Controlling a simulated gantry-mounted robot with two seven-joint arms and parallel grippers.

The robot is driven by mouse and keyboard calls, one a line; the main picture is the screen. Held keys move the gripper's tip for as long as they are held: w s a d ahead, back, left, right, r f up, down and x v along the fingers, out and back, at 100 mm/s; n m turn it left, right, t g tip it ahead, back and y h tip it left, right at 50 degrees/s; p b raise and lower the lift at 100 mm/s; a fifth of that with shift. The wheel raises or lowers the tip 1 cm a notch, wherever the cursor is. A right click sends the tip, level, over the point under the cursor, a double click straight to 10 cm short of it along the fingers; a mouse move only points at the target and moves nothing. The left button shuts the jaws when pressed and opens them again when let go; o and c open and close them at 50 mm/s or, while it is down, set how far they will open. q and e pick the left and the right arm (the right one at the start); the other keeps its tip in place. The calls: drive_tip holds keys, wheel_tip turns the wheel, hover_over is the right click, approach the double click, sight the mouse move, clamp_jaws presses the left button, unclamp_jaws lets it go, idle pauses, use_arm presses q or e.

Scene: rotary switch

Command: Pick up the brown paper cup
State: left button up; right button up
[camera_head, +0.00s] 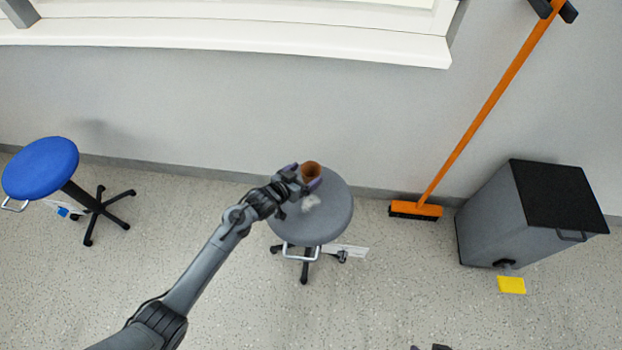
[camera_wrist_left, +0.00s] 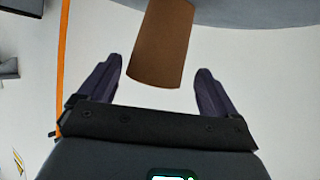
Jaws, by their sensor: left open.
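The brown paper cup (camera_head: 311,170) is at the back part of the grey stool seat (camera_head: 335,215), with its open top showing. My left gripper (camera_head: 303,179) is open at the cup, coming in from the lower left. In the left wrist view the cup (camera_wrist_left: 162,45) reaches in between the two spread fingers of my left gripper (camera_wrist_left: 158,68). A gap shows on both sides, so neither finger touches it there. Small dark pieces at the bottom edge of the head view may be my right gripper (camera_head: 430,347), mostly cut off.
A whitish crumpled item (camera_head: 310,202) lies on the seat in front of the cup. A blue stool (camera_head: 40,168) stands at the left. An orange broom (camera_head: 480,118) leans on the wall, beside a grey bin (camera_head: 500,220) and yellow item (camera_head: 511,285). Open floor lies in front.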

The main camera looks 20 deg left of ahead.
sight(317, 167)
use_arm(q)
drive_tip(key=b+x, duration=0.1)
drive_tip(key=x, duration=0.1)
drive_tip(key=b+x, duration=0.2)
drive_tip(key=shift+d+r, duration=0.2)
drive_tip(key=shift+d, duration=0.1)
drive_tip(key=shift+w+d+f+b, duration=0.1)
drive_tip(key=shift+w+d+b, duration=0.1)
drive_tip(key=shift+w+b, duration=0.25)
drive_tip(key=shift+w, duration=0.1)
drive_tip(key=shift+a, duration=0.1)
drive_tip(key=c, duration=1)
